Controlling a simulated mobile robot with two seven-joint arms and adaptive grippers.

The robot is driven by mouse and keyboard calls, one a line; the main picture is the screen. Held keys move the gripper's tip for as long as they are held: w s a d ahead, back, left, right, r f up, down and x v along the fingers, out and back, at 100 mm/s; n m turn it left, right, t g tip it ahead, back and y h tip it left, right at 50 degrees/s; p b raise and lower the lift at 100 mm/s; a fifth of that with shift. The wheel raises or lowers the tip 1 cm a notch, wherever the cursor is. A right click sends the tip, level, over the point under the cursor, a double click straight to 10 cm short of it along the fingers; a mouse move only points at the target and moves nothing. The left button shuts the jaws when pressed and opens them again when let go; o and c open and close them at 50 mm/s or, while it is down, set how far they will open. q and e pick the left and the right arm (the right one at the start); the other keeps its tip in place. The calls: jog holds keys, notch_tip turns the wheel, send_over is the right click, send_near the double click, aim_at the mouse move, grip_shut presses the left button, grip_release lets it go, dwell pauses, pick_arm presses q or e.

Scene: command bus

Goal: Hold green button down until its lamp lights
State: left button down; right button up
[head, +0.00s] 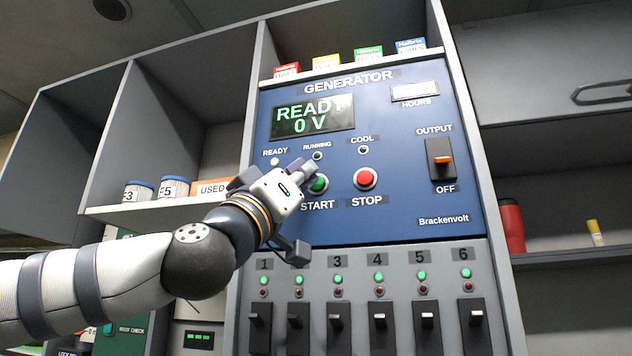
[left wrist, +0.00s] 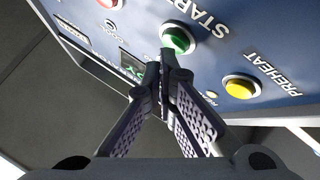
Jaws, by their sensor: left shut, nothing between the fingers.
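The green START button (head: 319,184) is on the blue generator panel (head: 405,215), left of the red STOP button (head: 366,178). My left gripper (head: 309,168) is shut and empty, with its fingertips at the green button and partly covering it in the head view. In the left wrist view the closed fingertips (left wrist: 164,62) lie just below the green button (left wrist: 178,39); I cannot tell whether they touch it. The RUNNING lamp (head: 317,156) above the button looks dark. The READY lamp (head: 274,162) looks pale. The display (head: 313,117) reads READY 0 V. My right gripper is not in view.
A yellow PREHEAT button (left wrist: 241,87) sits beside the green one in the left wrist view. An orange OUTPUT switch (head: 441,160) is at the panel's right. A row of breaker switches (head: 427,316) is below. Tins (head: 174,188) stand on the left shelf.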

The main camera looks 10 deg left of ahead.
pick_arm(q)
jog(key=shift+w, duration=0.45)
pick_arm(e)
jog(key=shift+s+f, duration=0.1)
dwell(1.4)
pick_arm(q)
jog(key=shift+s+p, duration=0.3)
jog(key=shift+s, duration=0.6)
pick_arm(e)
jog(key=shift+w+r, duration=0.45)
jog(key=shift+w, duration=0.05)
pick_arm(q)
jog(key=s, duration=0.5)
jog(key=shift+a, duration=0.1)
